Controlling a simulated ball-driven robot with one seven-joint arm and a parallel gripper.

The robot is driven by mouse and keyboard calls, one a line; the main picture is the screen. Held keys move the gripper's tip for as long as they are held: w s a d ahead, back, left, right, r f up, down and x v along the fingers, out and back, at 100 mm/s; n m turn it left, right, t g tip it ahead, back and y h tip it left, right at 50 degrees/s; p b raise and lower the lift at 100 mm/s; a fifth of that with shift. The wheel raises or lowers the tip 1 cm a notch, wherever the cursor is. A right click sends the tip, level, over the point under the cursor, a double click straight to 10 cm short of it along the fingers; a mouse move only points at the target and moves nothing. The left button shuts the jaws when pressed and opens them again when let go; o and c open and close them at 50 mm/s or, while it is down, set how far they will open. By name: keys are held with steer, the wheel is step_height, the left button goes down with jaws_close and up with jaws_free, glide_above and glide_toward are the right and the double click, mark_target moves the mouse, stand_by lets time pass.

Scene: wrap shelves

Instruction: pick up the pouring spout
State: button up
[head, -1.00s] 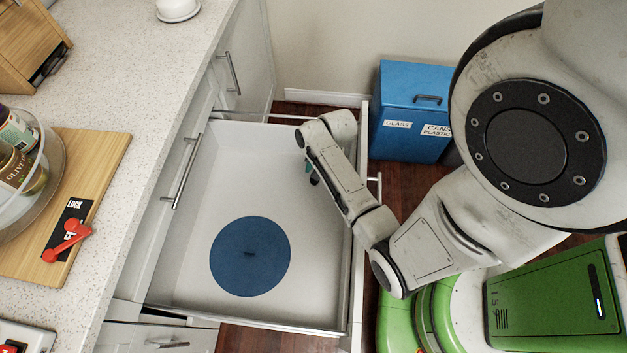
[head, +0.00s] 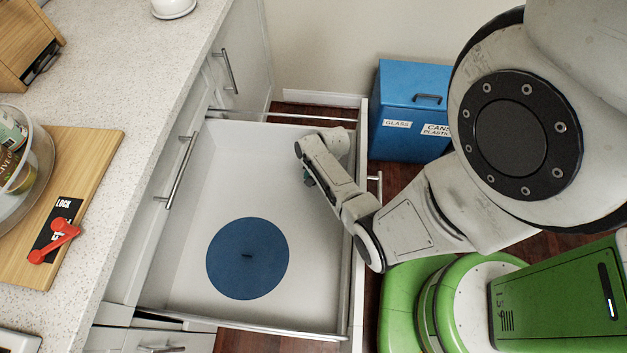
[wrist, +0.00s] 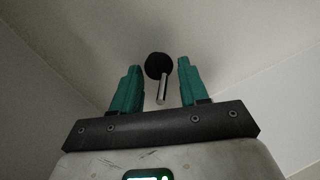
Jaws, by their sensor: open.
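The pouring spout (wrist: 161,78) shows in the wrist view as a round black end with a short shiny metal tube. It lies on the pale drawer floor, between and slightly beyond the teal fingers of my gripper (wrist: 157,72). The fingers are spread, with a gap on each side of the spout. In the head view my gripper (head: 308,178) is low inside the open drawer (head: 222,168), near its right side. It is mostly covered by my arm, and the spout is hidden there.
A flat blue disc (head: 246,275) lies on the drawer floor toward the front. The counter (head: 150,95) is on the left, with a wooden board (head: 95,160) and a red-handled item (head: 55,241). A blue bin (head: 408,100) stands beyond the drawer's right wall.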

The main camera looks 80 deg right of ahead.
steer(key=shift+w+f, duration=0.1)
steer(key=shift+f, duration=0.45)
steer(key=shift+c, duration=0.4)
steer(key=c, duration=0.6)
steer(key=shift+c, duration=0.2)
